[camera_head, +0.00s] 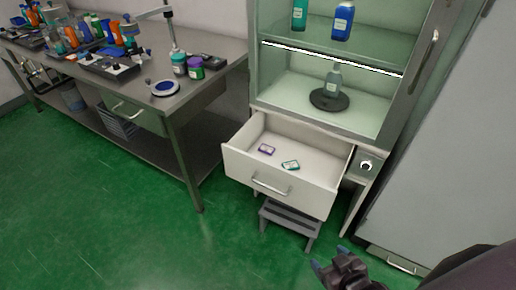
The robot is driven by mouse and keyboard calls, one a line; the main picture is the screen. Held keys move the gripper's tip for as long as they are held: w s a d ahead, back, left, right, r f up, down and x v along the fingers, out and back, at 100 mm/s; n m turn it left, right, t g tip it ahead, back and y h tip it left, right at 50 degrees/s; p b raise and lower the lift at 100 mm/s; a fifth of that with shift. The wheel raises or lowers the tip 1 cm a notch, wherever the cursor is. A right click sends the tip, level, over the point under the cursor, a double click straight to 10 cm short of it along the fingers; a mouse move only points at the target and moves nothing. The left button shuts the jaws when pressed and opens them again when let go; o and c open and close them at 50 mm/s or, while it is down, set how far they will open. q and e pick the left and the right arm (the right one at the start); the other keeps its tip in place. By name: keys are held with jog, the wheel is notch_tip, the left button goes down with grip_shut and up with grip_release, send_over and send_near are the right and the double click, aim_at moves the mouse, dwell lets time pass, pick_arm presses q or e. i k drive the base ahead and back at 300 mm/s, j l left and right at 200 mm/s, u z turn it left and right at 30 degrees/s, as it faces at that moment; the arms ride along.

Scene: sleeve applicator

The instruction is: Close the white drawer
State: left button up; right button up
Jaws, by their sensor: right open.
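The white drawer (238,164) is pulled out from the cabinet below the lit shelves. Its front panel carries a metal bar handle (269,188). Inside the drawer lie a small purple-and-white box (266,150) and a small green-and-white box (291,165), apart from each other. My right gripper (331,260) is at the bottom of the view, open and empty. It shows below and to the right of the drawer front, apart from it. My left gripper is not in view.
A grey step stool (290,218) stands under the drawer. A steel workbench (198,99) with bottles and jars is at the left. The cabinet's glass door (418,70) is swung open at the right. Green floor (120,230) is clear at the lower left.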

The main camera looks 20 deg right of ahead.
aim_at(324, 159)
jog(key=l+z, duration=0.1)
jog(key=z, duration=0.4)
jog(key=l+z, duration=0.15)
jog(key=z, duration=0.35)
